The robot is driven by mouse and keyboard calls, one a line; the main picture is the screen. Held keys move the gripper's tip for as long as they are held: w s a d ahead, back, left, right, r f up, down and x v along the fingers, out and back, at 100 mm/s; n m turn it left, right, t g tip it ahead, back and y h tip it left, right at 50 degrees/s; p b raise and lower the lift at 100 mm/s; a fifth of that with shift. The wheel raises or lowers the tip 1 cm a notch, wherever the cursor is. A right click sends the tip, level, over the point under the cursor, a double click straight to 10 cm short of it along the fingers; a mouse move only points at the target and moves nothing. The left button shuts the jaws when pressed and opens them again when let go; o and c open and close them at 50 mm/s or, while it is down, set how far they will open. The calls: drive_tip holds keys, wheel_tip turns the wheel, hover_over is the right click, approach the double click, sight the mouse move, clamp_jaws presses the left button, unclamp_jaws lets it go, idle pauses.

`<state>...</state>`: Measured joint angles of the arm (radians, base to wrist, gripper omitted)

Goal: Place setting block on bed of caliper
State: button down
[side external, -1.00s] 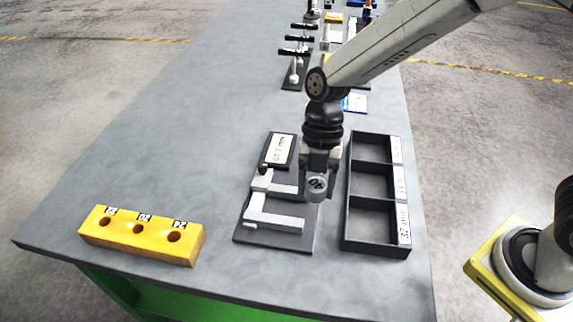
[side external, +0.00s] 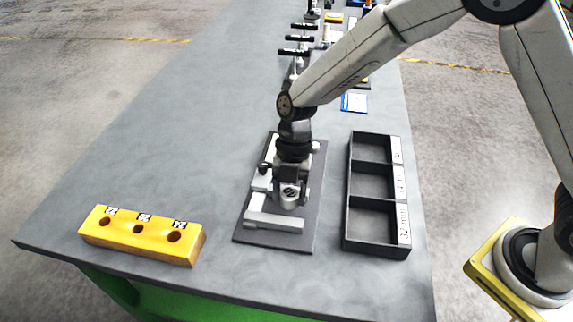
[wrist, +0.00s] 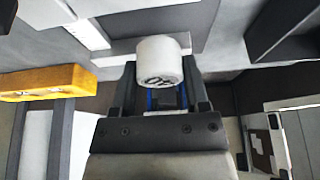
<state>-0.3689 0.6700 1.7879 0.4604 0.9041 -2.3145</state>
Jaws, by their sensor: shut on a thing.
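My gripper (side external: 291,184) is shut on a pale grey, short cylindrical block (side external: 290,196) with dark marks on its face. The block also shows between the fingers in the wrist view (wrist: 160,60). The caliper (side external: 274,221) lies on a dark plate (side external: 309,170), its light jaws pointing right. The held block is over the gap between the jaws in the side view; I cannot tell whether it touches the bed. My wrist and gripper hide the caliper's display and part of its beam.
A black tray (side external: 348,190) with three labelled compartments, all empty, stands right of the plate. A yellow block (side external: 140,236) with three labelled holes is at the front left. Black-handled tools (side external: 296,52) stand farther back.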

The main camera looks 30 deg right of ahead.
sight(288, 203)
drive_tip(key=shift+w+a+f, duration=0.1)
drive_tip(key=shift+w+f, duration=0.1)
drive_tip(key=shift+f, duration=1.55)
drive_tip(key=shift+f, duration=0.15)
drive_tip(key=shift+c, duration=0.4)
unclamp_jaws()
drive_tip(key=v, duration=1.2)
